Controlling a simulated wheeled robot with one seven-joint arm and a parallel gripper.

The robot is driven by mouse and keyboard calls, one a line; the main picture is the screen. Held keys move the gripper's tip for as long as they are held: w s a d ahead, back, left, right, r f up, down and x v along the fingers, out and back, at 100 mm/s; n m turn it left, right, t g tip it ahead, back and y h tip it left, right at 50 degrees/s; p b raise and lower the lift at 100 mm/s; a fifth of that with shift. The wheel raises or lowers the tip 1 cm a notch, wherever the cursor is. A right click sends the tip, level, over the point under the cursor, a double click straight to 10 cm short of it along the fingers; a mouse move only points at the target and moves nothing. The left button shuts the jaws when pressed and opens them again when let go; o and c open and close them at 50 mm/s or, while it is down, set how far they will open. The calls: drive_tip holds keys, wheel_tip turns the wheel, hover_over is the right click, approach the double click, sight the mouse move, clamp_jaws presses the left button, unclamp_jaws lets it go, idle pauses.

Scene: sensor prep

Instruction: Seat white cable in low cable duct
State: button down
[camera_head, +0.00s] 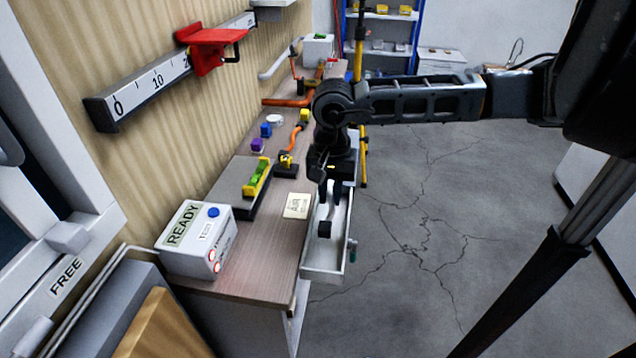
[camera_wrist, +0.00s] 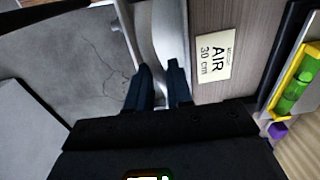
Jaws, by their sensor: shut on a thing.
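A small dark block (camera_head: 323,229) shows below the fingers, in or over the drawer. A white curved piece like a cable (camera_head: 280,60) runs by the wall at the far end of the bench. I cannot make out a low cable duct for certain.
The bench holds a white READY box (camera_head: 196,240), a yellow-green level (camera_head: 258,178), an AIR card (camera_head: 297,206), small coloured blocks and orange cables (camera_head: 288,101). A ruler rail (camera_head: 150,85) with a red clamp (camera_head: 210,48) is on the wall. Floor to the right is clear.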

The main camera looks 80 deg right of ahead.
drive_tip(key=shift+f+b, duration=0.6)
drive_tip(key=shift+f, duration=1.5)
wheel_tip(320, 180, down, 4)
drive_tip(key=b, duration=0.4)
drive_tip(key=shift+r, duration=0.25)
drive_tip(key=shift+a+b, duration=0.25)
drive_tip(key=shift+b, duration=0.8)
drive_tip(key=shift+f+b, duration=0.55)
drive_tip(key=shift+b, duration=0.15)
idle(0.5)
